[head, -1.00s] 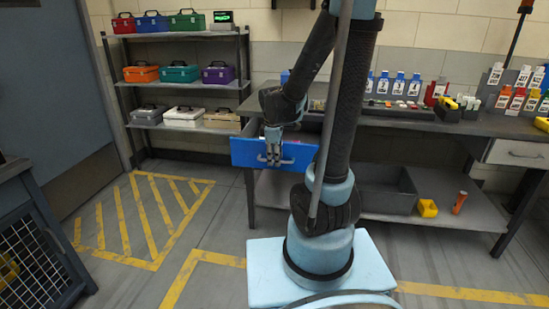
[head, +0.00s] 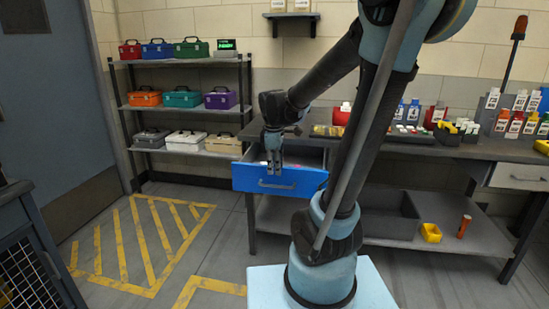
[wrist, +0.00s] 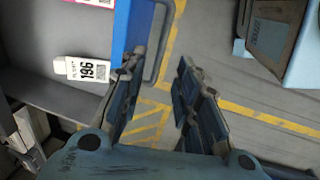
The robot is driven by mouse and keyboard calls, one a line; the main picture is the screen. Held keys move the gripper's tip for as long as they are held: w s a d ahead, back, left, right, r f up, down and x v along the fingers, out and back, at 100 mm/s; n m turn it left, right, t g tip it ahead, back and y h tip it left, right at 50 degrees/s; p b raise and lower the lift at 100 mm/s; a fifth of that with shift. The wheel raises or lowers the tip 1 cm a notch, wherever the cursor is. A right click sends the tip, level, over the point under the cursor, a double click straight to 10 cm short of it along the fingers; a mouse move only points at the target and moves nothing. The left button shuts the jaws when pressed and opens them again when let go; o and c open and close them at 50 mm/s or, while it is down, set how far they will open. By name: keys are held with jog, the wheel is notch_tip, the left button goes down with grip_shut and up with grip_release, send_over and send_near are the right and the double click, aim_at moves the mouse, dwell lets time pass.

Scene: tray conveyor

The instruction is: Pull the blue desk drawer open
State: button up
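The blue drawer (head: 305,181) is pulled out from under the left end of the workbench, and its inside shows. Its grey bar handle (head: 277,184) is on the front face. My gripper (head: 274,177) is over the drawer's top front edge, pointing down, above the handle. In the wrist view my gripper (wrist: 160,85) has its two fingers spread with nothing held between them. The blue front (wrist: 124,28) and the handle (wrist: 166,40) lie just beyond the fingertips. Whether a finger touches the drawer is unclear.
The workbench (head: 470,150) carries bottles and bins. A shelf rack (head: 185,108) with several toolboxes stands at the back left. The yellow-marked floor (head: 150,235) left of the drawer is clear.

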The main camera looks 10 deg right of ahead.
jog(key=shift+s+a+r, duration=0.1)
jog(key=shift+s+r, duration=0.1)
jog(key=shift+r, duration=0.8)
jog(key=shift+s+r, duration=0.15)
jog(key=shift+r, duration=0.8)
jog(key=s+d+f+m, duration=0.4)
jog(key=s+m, duration=0.3)
jog(key=s, duration=0.2)
jog(key=s+d+f+m, duration=0.4)
jog(key=s+f+m, duration=0.2)
jog(key=s, duration=0.3)
jog(key=shift+s+m+y, duration=0.3)
jog(key=shift+s+m, duration=0.1)
jog(key=shift+m, duration=0.3)
jog(key=shift+w+f, duration=0.15)
jog(key=shift+w, duration=0.3)
